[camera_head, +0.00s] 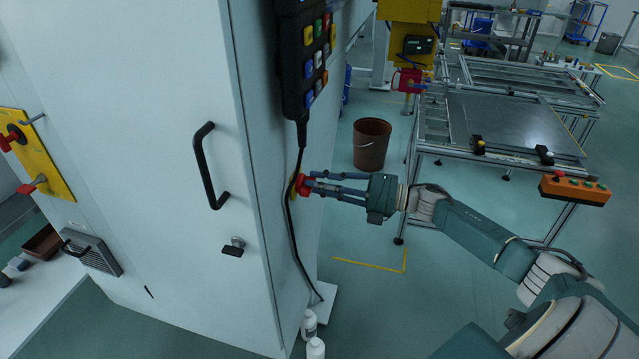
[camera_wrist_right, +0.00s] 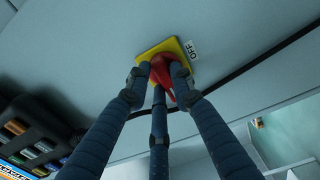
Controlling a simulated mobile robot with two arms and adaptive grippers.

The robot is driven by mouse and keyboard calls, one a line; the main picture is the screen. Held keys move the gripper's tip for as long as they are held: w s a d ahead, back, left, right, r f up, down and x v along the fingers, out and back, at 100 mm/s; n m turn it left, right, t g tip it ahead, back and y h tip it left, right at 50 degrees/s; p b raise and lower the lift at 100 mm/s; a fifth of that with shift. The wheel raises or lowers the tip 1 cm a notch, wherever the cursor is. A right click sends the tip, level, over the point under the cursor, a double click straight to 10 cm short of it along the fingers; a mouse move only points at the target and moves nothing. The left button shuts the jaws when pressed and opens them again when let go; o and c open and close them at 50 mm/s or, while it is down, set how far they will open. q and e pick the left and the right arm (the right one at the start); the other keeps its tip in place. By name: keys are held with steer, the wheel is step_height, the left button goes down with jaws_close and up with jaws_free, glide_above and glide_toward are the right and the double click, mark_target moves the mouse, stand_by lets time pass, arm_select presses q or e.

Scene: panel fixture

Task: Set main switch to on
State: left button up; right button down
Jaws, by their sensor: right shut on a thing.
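The main switch is a red rotary knob (camera_head: 303,185) on a yellow plate, set on the right-hand side face of a tall white cabinet (camera_head: 180,120). In the right wrist view the red knob (camera_wrist_right: 162,72) sits on its yellow plate (camera_wrist_right: 180,47), with a white label reading "OFF" (camera_wrist_right: 191,49) beside the plate. My right gripper (camera_head: 312,184) reaches in from the right with its blue fingers shut around the knob. The fingers hide parts of the knob. My left gripper is not in view.
A black pendant (camera_head: 306,60) with coloured buttons hangs above the switch, and its black cable (camera_head: 290,220) runs down close by. A brown bucket (camera_head: 371,145) and a metal work table (camera_head: 520,125) stand behind my right arm. White bottles (camera_head: 309,324) stand at the cabinet's foot.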

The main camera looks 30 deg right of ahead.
steer(key=c, duration=1.5)
jaws_free()
steer(key=shift+d, duration=0.1)
steer(key=v, duration=1.2)
